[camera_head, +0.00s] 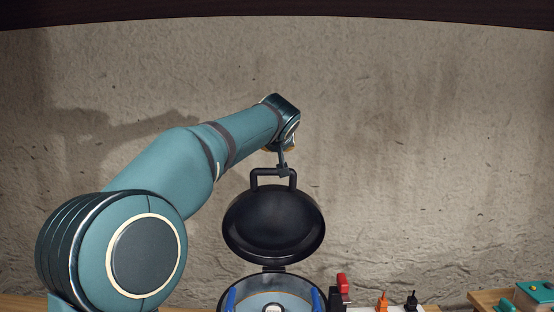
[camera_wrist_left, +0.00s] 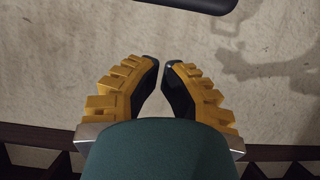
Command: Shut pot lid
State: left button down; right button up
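The black pot lid (camera_head: 273,226) stands raised and upright on its hinge behind the pot (camera_head: 222,300) in the head view. Its loop handle (camera_head: 257,176) is at the top. My left gripper (camera_head: 284,165) is right at the handle; I cannot tell whether it touches it. In the left wrist view, my left gripper (camera_wrist_left: 163,68) has its yellow-backed fingers partly open, with a narrow gap between the tips and nothing seen between them. A dark rounded edge shows at the top of that view, too cropped to identify. My right gripper is not in view.
A red-and-black item (camera_head: 342,288), an orange item (camera_head: 382,300) and a black item (camera_head: 412,301) stand right of the pot. A teal-topped wooden box (camera_head: 535,292) is at the far right. A rough plaster wall (camera_head: 430,130) rises behind.

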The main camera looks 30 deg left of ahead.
pick_arm(q)
jog(key=p, duration=0.3)
send_over(277, 186)
jog(key=w+a, duration=0.1)
jog(key=w, duration=0.1)
notch_tip(277, 186, down, 5)
jog(key=shift+a+r, duration=0.1)
jog(key=shift+r, duration=0.05)
jog(key=shift+s+d+f+b, duration=0.15)
jog(key=shift+s+d+f, duration=0.2)
jog(key=shift+s, duration=0.2)
jog(key=shift+s+d+f+b, duration=0.2)
jog(key=shift+s+d, duration=0.1)
jog(key=shift+s, duration=0.2)
